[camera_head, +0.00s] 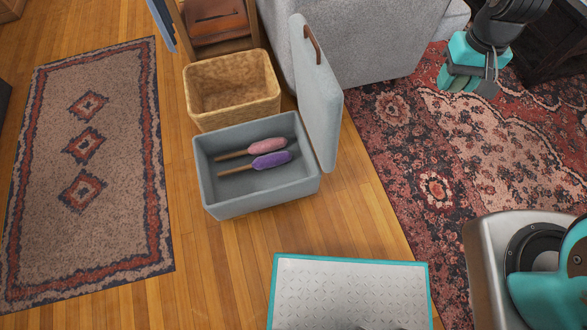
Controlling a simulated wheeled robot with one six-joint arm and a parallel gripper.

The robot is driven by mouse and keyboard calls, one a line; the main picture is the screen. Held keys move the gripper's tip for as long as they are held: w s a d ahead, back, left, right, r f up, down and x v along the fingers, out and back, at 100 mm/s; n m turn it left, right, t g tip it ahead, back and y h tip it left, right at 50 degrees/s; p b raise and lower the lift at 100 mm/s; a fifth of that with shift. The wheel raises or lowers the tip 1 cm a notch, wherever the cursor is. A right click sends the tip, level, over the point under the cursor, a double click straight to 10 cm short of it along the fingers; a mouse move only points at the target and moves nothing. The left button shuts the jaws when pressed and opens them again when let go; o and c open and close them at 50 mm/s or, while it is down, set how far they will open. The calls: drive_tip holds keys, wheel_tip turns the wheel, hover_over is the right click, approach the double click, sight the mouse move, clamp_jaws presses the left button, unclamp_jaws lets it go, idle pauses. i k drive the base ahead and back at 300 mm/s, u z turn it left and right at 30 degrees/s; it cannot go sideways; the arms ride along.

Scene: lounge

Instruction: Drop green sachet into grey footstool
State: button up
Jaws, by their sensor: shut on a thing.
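The grey footstool (210,185) is an open storage box on the wooden floor, left of centre. Its padded lid (318,100) stands raised on the right side. A pink duster (267,145) and a purple duster (271,160) with wooden handles lie inside it. My gripper (470,85) is in the upper right, above the patterned red rug, well to the right of the footstool. It is shut on a small green thing (456,79), which looks like the sachet. The sachet is partly hidden by the gripper, and its teal parts make the outline hard to tell.
An empty woven basket (200,115) stands directly behind the footstool. A grey sofa (380,40) is behind the lid. A brown rug (115,150) lies at left, the red rug (395,110) at right.

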sight(267, 182)
drive_tip(key=k, duration=0.3)
drive_tip(key=u, duration=1.25)
drive_tip(key=i, duration=0.8)
drive_tip(key=z, duration=0.55)
